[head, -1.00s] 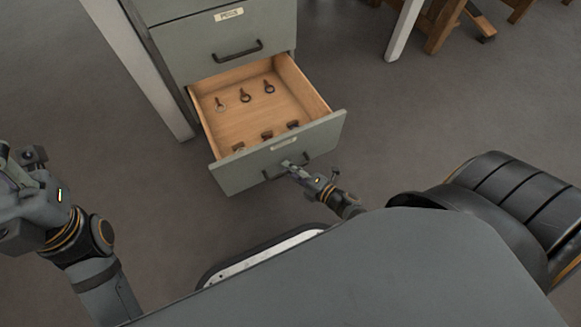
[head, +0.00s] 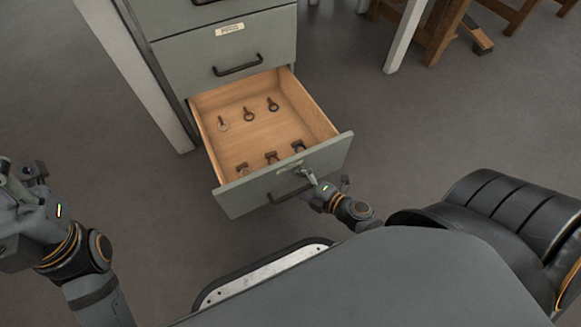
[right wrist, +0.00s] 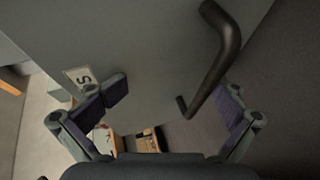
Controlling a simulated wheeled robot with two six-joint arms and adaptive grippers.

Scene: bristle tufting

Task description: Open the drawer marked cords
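The grey bottom drawer (head: 285,180) stands pulled out, its wooden inside in view. Its small front label (head: 290,166) is too small to read in the head view; in the right wrist view only a letter S shows on a label (right wrist: 80,78). The dark bar handle (head: 290,195) is on the drawer front. It also shows in the right wrist view (right wrist: 212,70). My right gripper (right wrist: 175,100) is open at the handle, which lies between its spread fingers, nearer the right one. My left gripper (head: 22,190) is at the left edge, away from the cabinet; its fingers are unclear.
Several small ring-ended and clip-like items lie in the drawer (head: 262,140). The closed drawer above (head: 220,58) has its own handle and label. A pale table leg (head: 135,75) stands left of the cabinet. Wooden furniture (head: 445,35) is at the upper right. The floor between is clear.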

